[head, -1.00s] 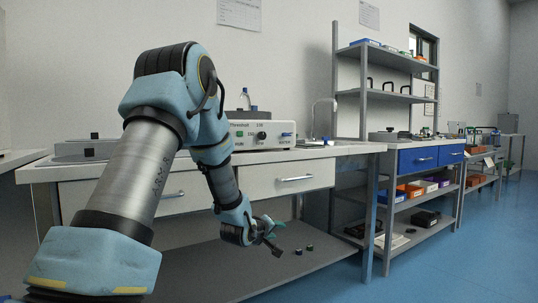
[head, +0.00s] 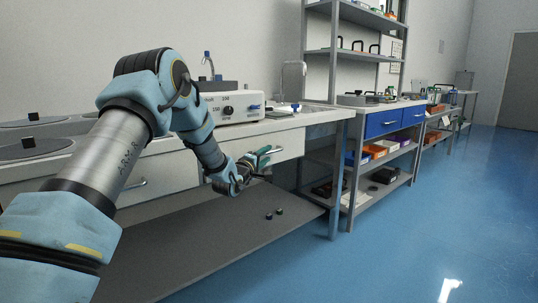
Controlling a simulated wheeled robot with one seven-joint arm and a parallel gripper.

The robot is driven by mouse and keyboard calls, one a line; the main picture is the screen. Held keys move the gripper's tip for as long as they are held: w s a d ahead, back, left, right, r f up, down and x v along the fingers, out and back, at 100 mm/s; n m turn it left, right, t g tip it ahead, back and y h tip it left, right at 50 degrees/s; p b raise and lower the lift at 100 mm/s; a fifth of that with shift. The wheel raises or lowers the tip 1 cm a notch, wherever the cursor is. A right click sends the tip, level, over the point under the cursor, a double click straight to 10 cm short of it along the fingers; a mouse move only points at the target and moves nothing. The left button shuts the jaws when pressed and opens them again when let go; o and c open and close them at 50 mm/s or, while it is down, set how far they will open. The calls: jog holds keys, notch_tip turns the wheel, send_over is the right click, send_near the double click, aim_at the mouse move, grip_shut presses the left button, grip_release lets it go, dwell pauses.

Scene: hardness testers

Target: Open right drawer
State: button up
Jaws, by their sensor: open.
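The white right drawer (head: 288,143) is under the bench top in the head view, and it looks shut. My gripper (head: 266,163) is in front of the drawer's lower part, with its fingers apart. It covers the area of the drawer's handle, so I cannot tell whether the fingers touch the handle or stand around it. I see nothing held in the gripper. The left drawer (head: 160,172) of the same bench is partly hidden by my arm and also looks shut.
A tester box (head: 232,108) stands on the bench top. Below is a grey lower shelf (head: 200,235) with small dark parts (head: 274,214). A bench leg (head: 337,180) stands right of the drawer. A second bench has blue drawers (head: 383,124). The blue floor (head: 400,240) is clear.

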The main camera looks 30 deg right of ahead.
aim_at(268, 153)
jog(key=shift+x, duration=1.55)
grip_shut()
